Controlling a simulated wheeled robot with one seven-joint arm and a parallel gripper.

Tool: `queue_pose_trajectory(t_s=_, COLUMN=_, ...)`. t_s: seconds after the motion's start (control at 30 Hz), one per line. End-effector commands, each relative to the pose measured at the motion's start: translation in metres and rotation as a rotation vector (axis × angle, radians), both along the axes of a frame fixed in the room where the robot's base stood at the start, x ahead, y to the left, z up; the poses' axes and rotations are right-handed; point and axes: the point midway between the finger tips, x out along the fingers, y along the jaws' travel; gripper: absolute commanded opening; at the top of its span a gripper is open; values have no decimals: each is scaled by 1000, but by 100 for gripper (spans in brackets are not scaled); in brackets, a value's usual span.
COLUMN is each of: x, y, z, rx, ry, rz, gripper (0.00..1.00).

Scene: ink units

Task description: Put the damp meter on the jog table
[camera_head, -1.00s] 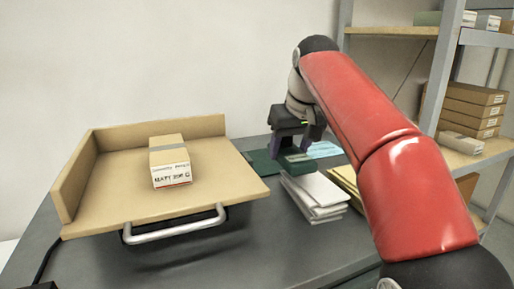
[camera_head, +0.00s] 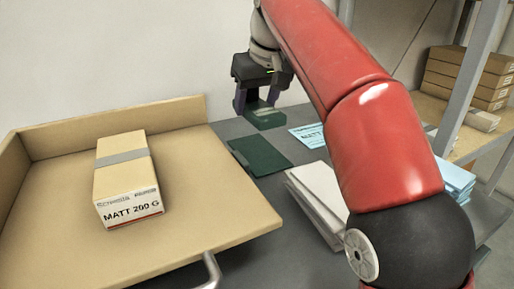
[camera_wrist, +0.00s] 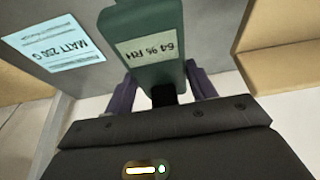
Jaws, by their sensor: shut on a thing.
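The damp meter (camera_head: 266,117) is a green block; in the wrist view (camera_wrist: 146,47) its pale display reads what looks like 64 % RH. My gripper (camera_head: 261,101) is shut on it and holds it above the grey bench, just behind a dark green mat. In the wrist view my purple fingers (camera_wrist: 163,88) stand on either side of the meter. The jog table (camera_head: 205,215) is a tan board with raised walls at its left and back, left of my gripper. A wrapped ream (camera_head: 124,178) marked MATT 200 G lies on it.
The dark green mat (camera_head: 259,155) lies on the bench right of the jog table. A blue MATT label sheet (camera_head: 309,135) and a white paper stack (camera_head: 318,195) lie nearby. A shelf with boxes (camera_head: 465,75) stands at right. The jog table's right part is bare.

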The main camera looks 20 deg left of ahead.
Motion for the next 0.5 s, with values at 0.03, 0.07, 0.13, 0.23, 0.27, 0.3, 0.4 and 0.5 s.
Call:
queue_pose_trajectory(t_s=0.03, x=-1, y=0, z=-18, rx=-1, ry=2, rz=0, gripper=27)
queue_pose_trajectory(t_s=0.07, x=-1, y=0, z=-24, rx=-2, ry=3, rz=0, gripper=27)
queue_pose_trajectory(t_s=0.13, x=-1, y=0, z=-35, rx=-1, ry=2, rz=1, gripper=27)
queue_pose_trajectory(t_s=0.23, x=-1, y=0, z=-44, rx=0, ry=1, rz=1, gripper=27)
queue_pose_trajectory(t_s=0.27, x=-1, y=0, z=-46, rx=0, ry=1, rz=1, gripper=27)
queue_pose_trajectory(t_s=0.3, x=-1, y=0, z=-49, rx=0, ry=1, rz=1, gripper=27)
queue_pose_trajectory(t_s=0.4, x=-1, y=0, z=-63, rx=-1, ry=2, rz=0, gripper=27)
queue_pose_trajectory(t_s=0.5, x=-1, y=0, z=-76, rx=0, ry=1, rz=0, gripper=27)
